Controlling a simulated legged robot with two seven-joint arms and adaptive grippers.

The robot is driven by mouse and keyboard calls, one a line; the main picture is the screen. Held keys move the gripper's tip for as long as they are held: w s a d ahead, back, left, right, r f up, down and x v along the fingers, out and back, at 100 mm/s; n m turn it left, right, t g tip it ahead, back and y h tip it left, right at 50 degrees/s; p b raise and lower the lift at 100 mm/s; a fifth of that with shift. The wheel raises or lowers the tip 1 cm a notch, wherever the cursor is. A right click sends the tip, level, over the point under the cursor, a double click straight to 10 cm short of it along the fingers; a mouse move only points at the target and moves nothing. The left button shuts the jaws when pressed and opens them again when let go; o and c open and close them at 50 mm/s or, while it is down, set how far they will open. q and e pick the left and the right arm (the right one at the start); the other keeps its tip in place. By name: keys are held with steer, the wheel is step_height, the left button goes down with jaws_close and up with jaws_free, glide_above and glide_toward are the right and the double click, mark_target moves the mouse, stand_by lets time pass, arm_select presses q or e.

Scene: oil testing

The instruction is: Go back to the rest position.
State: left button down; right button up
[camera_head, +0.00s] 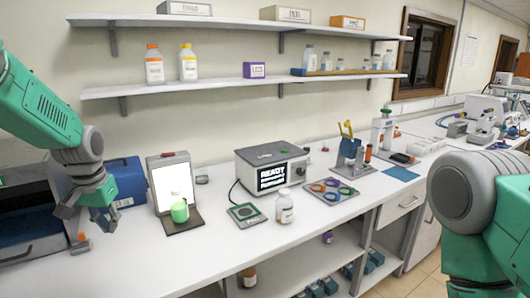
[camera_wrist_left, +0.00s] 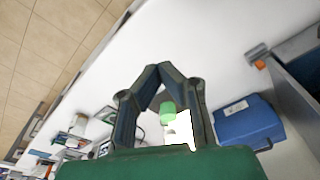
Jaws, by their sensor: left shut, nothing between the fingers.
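My left gripper (camera_head: 86,218) hangs from the green left arm at the left of the head view, in front of the dark open box. It is also seen in the left wrist view (camera_wrist_left: 160,68), where its fingertips meet and nothing is held between them. My right arm shows at the lower right of the head view, but its gripper is out of the picture. A green cup-like object (camera_head: 180,212) stands on a dark base in front of a bright white panel (camera_head: 173,184), to the right of my left gripper and apart from it.
A blue case (camera_head: 127,180) and a dark open box (camera_head: 22,222) lie close to my left gripper. The READY device (camera_head: 280,158), a small scale (camera_head: 245,214) and a bottle (camera_head: 284,208) stand mid-bench. The bench front (camera_head: 215,258) is clear. Shelves (camera_head: 220,88) run above.

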arm_select(q)
steer(key=s+d+f+b, duration=0.3)
steer(key=s+f, duration=0.5)
steer(key=f, duration=0.8)
steer(key=s+d+f+b, duration=0.1)
steer(key=s+f+b, duration=0.6)
steer(key=f, duration=0.8)
steer(key=s+d+f+b, duration=0.1)
steer(key=s+f, duration=0.3)
steer(key=s, duration=0.4)
steer(key=s+d+f+b, duration=0.1)
steer(key=s+f+b, duration=0.2)
steer(key=s+f, duration=0.2)
steer(key=s+d+f+g+b, duration=0.1)
steer(key=s+f, duration=0.4)
steer(key=s, duration=0.5)
steer(key=shift+s+d+m+b, duration=0.35)
steer(key=shift+d+b, duration=0.25)
steer(key=shift+b, duration=0.25)
